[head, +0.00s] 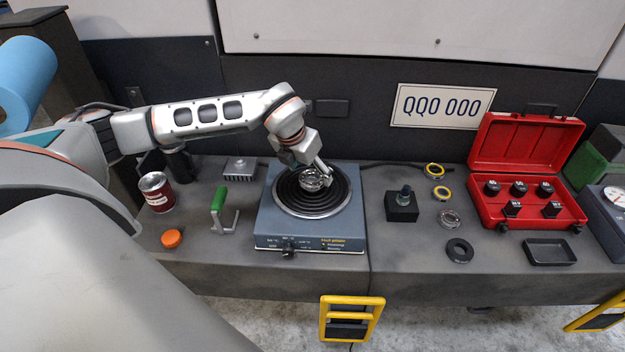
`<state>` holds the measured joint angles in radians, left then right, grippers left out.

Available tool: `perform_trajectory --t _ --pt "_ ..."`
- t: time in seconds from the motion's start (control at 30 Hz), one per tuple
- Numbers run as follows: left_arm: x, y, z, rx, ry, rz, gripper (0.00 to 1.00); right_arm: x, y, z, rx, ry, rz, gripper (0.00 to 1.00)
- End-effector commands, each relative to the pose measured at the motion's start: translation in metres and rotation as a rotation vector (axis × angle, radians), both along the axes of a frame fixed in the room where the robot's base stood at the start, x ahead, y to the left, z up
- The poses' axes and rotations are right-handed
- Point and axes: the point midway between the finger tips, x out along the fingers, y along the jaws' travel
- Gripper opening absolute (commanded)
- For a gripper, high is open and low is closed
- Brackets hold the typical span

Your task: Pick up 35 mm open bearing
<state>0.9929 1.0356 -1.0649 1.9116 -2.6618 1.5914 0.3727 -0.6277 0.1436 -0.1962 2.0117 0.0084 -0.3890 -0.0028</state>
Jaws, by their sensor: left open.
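A metallic ring-shaped bearing (311,182) sits at the middle of the dark coiled plate of the blue hot plate (308,243). My left gripper (322,176) reaches down at this bearing, with its fingers open around or beside its right side; I cannot tell whether they touch it. Part of the bearing is hidden by the fingers. Another metallic open-looking bearing (449,218) lies on the bench to the right. No size marking is readable on either one. My right gripper is not in view.
Two yellow-ringed bearings (434,170) and a black ring (459,250) lie right of a black block (402,206). An open red case (525,172) and a black tray (549,251) stand farther right. A green-handled tool (219,200), red can (157,193) and orange cap (172,238) stand left.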

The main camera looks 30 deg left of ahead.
Motion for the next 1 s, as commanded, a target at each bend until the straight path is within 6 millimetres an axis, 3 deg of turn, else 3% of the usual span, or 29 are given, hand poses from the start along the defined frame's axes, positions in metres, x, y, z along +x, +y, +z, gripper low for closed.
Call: perform_trajectory --t 0.13,0.43,0.6,0.63,1.0 --pt "0.006 -0.001 -0.017 -0.001 0.001 0.0 0.69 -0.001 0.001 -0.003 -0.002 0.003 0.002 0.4" --pt "0.008 0.0 -0.019 -0.001 0.0 0.0 0.69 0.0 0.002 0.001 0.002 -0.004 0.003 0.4" --pt "0.008 0.0 -0.019 -0.001 0.0 0.0 0.25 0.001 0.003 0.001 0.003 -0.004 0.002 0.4" --pt "0.008 0.0 -0.019 -0.001 0.0 0.0 0.19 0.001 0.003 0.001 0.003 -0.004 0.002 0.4" --pt "0.009 0.0 -0.015 -0.001 -0.003 0.0 0.19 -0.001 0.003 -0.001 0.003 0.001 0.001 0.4"
